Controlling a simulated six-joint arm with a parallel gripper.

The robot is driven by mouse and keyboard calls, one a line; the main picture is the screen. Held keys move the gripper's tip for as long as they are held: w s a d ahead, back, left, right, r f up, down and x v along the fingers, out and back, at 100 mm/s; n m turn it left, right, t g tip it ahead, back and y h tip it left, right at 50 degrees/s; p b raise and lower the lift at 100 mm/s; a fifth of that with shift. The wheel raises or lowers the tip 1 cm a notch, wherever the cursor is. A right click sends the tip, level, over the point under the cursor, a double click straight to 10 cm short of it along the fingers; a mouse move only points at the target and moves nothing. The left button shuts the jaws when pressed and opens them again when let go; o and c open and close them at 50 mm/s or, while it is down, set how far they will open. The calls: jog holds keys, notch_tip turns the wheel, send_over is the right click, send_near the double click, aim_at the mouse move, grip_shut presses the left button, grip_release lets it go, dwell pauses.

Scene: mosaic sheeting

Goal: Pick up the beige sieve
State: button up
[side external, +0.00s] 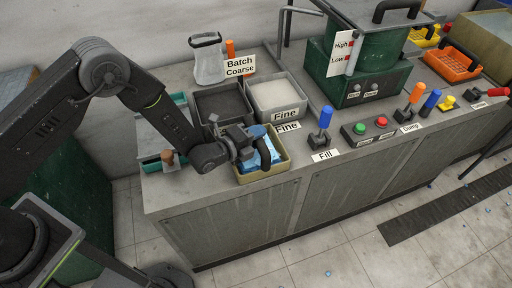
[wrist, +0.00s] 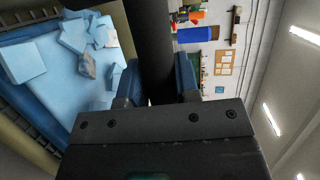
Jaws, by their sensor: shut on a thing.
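The beige sieve (side external: 262,177) is a shallow box with light blue tiles inside and a black loop handle (side external: 266,153). It is at the front edge of the grey bench, in front of the Fine bin. My gripper (side external: 255,143) is shut on its black handle. In the wrist view, the dark handle (wrist: 151,40) runs between the two blue finger pads of my gripper (wrist: 157,88). The sieve (wrist: 22,147) with its blue tiles fills the left of that view. I cannot tell whether its underside touches the bench.
A dark bin (side external: 203,108) and a Fine bin (side external: 296,96) stand close behind. A Fill lever (side external: 324,125) stands to the right. A wood-handled tool (side external: 168,160) lies at left. A green machine (side external: 345,90), an orange sieve (side external: 452,64) and further levers occupy the right side.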

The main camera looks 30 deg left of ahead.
grip_shut()
jog(key=shift+r, duration=0.1)
